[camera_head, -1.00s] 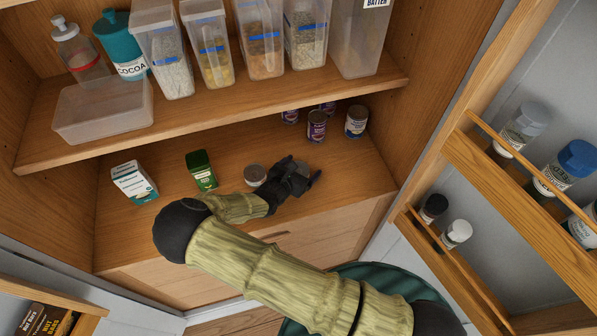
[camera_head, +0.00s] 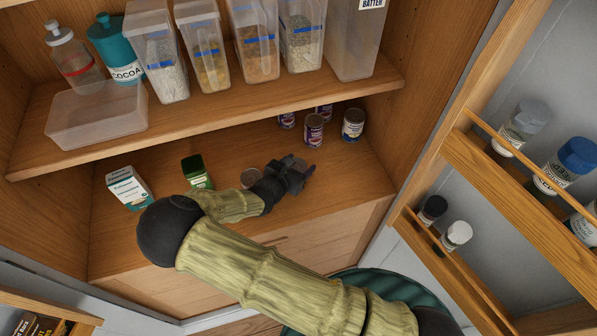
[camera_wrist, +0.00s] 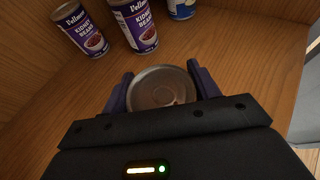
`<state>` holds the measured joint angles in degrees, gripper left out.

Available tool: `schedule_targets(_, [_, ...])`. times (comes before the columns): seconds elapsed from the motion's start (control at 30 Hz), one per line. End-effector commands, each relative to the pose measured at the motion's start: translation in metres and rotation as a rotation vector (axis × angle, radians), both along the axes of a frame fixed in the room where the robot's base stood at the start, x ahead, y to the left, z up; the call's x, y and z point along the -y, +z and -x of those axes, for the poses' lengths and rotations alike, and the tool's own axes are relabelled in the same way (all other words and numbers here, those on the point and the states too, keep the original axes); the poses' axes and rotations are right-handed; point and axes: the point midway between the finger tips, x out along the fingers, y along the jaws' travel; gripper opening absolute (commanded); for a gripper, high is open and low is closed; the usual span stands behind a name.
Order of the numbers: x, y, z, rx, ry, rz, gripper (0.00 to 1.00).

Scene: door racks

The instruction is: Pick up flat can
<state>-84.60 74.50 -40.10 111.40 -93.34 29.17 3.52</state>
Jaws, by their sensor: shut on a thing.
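A flat can with a round grey metal top (camera_wrist: 162,88) sits between the two fingers of my gripper (camera_wrist: 160,78) in the wrist view, with a finger on each side. My gripper is shut on it. In the head view my gripper (camera_head: 298,172) is over the right part of the lower shelf and largely hides the held can. Whether the can is clear of the shelf I cannot tell. A second flat round can (camera_head: 251,177) stands just left of my gripper, close to my wrist.
Kidney beans cans (camera_head: 314,130) and a blue-labelled can (camera_head: 353,123) stand behind. A green box (camera_head: 196,172) and a white-teal carton (camera_head: 129,187) stand left. The upper shelf (camera_head: 230,112) overhangs. A door rack (camera_head: 480,170) is at right.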

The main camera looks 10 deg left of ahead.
Motion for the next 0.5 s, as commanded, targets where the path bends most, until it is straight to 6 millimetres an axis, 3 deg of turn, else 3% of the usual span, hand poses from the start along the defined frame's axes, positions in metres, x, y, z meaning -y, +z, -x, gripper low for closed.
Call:
schedule_targets(0.3, [-0.001, 0.047, 0.0, 0.001, 0.002, -0.003, 0.37])
schedule_targets(0.5, [0.0, 0.06, 0.0, 0.001, 0.0, -0.001, 0.37])
